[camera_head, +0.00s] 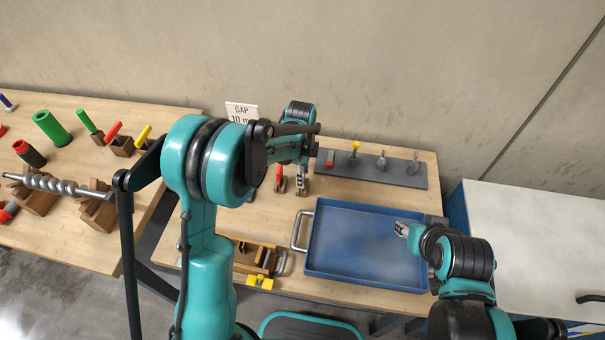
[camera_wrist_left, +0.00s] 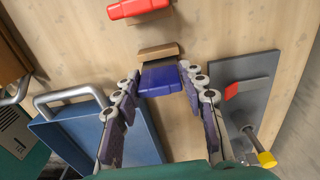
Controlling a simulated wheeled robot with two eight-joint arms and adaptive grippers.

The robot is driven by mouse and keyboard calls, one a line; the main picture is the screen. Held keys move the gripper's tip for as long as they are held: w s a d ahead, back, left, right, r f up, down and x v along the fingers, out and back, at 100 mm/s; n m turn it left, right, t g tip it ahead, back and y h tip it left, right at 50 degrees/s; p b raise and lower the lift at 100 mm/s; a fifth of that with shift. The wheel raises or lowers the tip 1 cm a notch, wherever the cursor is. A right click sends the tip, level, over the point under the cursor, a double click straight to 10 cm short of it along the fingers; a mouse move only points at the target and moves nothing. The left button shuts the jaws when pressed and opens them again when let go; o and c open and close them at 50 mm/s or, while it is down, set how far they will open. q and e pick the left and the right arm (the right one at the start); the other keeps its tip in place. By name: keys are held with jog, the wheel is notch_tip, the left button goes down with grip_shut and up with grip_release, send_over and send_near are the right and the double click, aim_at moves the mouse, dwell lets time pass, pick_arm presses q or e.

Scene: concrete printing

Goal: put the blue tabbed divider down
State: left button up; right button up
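The blue tabbed divider (camera_wrist_left: 160,80) shows in the left wrist view between the fingertips of my left gripper (camera_wrist_left: 159,74). Its brown wooden part (camera_wrist_left: 158,52) shows just beyond the blue tab. The fingers appear closed against its two sides. I cannot tell whether its underside touches the table. In the head view my left gripper (camera_head: 301,174) points down over the table, between the sign and the blue tray, and the blue tab is not clearly seen there. My right gripper (camera_head: 402,229) is over the right side of the blue tray; its opening is too small to tell.
A red tabbed piece (camera_wrist_left: 138,8) stands close by. The blue tray (camera_head: 357,205) with metal handles lies nearer. A grey rack (camera_head: 385,175) with several tools is at the back. Wooden blocks (camera_head: 246,258) and a yellow piece (camera_head: 260,282) lie at the front left.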

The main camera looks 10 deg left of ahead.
pick_arm(q)
jog(key=shift+r, duration=0.15)
jog(key=shift+r+p, duration=0.3)
jog(key=shift+r, duration=0.05)
notch_tip(320, 180, up, 11)
jog(key=p, duration=0.3)
jog(key=s+a+r+n+t, duration=0.4)
jog(key=s+r+n, duration=0.5)
jog(key=s, duration=0.3)
jog(key=s+a+f+n+t, duration=0.2)
jog(key=s+n+t, duration=0.1)
jog(key=s+n, duration=0.6)
jog(key=shift+s, duration=0.3)
jog(key=shift+a, duration=0.1)
